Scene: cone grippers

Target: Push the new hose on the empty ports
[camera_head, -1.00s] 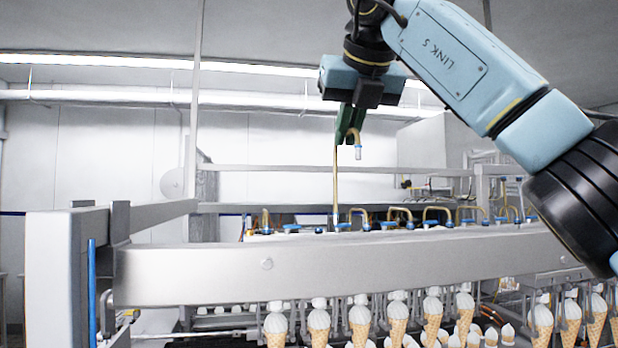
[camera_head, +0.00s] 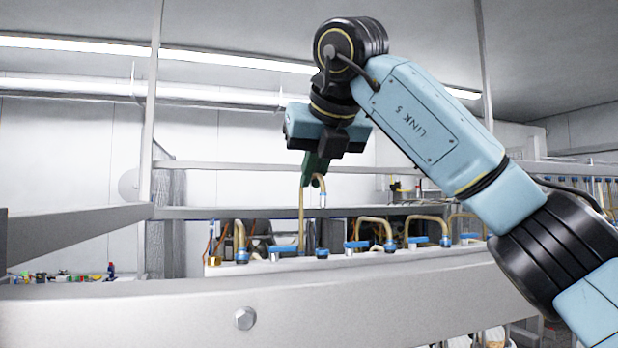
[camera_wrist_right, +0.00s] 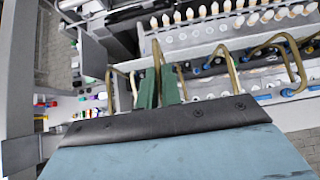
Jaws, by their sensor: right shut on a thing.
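My right gripper (camera_head: 316,172) has green fingers shut on the new hose (camera_head: 301,215), a tan bent tube. In the head view its long leg hangs down to the port row, and its short leg ends in a pale tip (camera_head: 322,201) in the air above the ports. I cannot tell whether the long leg touches a port. Below are blue-topped ports without a hose, one to the left (camera_head: 280,250) and one to the right (camera_head: 322,253). In the right wrist view the hose (camera_wrist_right: 157,55) rises between the green fingers (camera_wrist_right: 160,88). My left gripper is not in view.
Other tan hoses (camera_head: 375,220) arch between ports along the white manifold, right of the held hose; one stands at left (camera_head: 239,235). A wide steel beam (camera_head: 140,318) crosses in front. A grey rail (camera_head: 420,211) runs behind. Rows of cones (camera_wrist_right: 215,10) show in the wrist view.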

